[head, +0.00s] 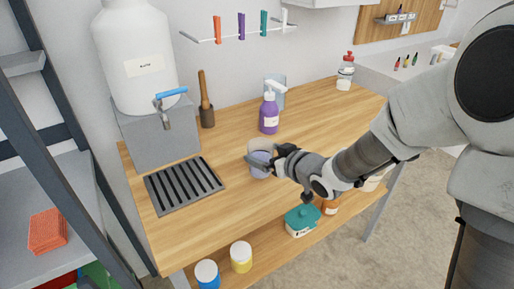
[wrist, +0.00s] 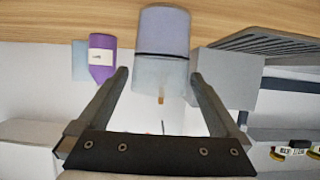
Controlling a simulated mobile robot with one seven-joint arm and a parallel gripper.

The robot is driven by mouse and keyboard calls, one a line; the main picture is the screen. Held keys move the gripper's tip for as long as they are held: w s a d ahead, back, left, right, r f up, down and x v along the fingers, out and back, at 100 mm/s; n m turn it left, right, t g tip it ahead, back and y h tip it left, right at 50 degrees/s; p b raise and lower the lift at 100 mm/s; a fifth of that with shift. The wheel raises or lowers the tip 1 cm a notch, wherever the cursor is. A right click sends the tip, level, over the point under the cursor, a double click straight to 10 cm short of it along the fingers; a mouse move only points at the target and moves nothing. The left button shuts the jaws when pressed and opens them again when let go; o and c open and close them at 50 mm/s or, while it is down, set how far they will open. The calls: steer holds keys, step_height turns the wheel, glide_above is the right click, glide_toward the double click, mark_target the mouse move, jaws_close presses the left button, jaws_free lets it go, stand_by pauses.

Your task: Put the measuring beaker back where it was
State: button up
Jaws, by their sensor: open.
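The measuring beaker (head: 262,146) is clear with purple contents and stands on the wooden counter (head: 225,140), right of the black slatted drain grate (head: 184,185). In the wrist view the picture is inverted, and the beaker (wrist: 161,35) hangs from the counter at the top, with a dark line across it. My gripper (head: 258,164) is open at the beaker. In the wrist view its fingertips (wrist: 159,75) lie on either side of the beaker's clear part. The right fingertip looks very close to its wall; I cannot tell whether it touches.
A purple pump bottle (head: 269,113) stands behind the beaker. A large white tank (head: 135,60) with a blue-handled tap sits on a grey block (head: 155,140) at left. Jars stand on the lower shelf. The counter's right part is mostly clear.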

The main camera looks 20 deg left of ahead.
steer(key=p+v, duration=0.1)
steer(key=v, duration=0.5)
steer(key=shift+d+r, duration=0.15)
steer(key=s+d+r+m+t+h, duration=0.1)
steer(key=d+r+m+h, duration=0.3)
steer(key=d, duration=0.5)
steer(key=s+d+r+m+h, duration=0.1)
steer(key=s+d+r+h, duration=0.3)
steer(key=d, duration=0.6)
steer(key=s+d+m+g+h, duration=0.1)
steer(key=s+d+m+g, duration=0.1)
steer(key=s, duration=0.5)
steer(key=s+d+r+m+g+h, duration=0.1)
steer(key=s+d+m+g, duration=0.1)
steer(key=s, duration=0.6)
steer(key=shift+s+d+m, duration=0.3)
steer(key=shift+d+m, duration=0.1)
steer(key=shift+d, duration=0.1)
steer(key=shift+r, duration=0.15)
step_height(320, 180, up, 11)
steer(key=p, duration=1.1)
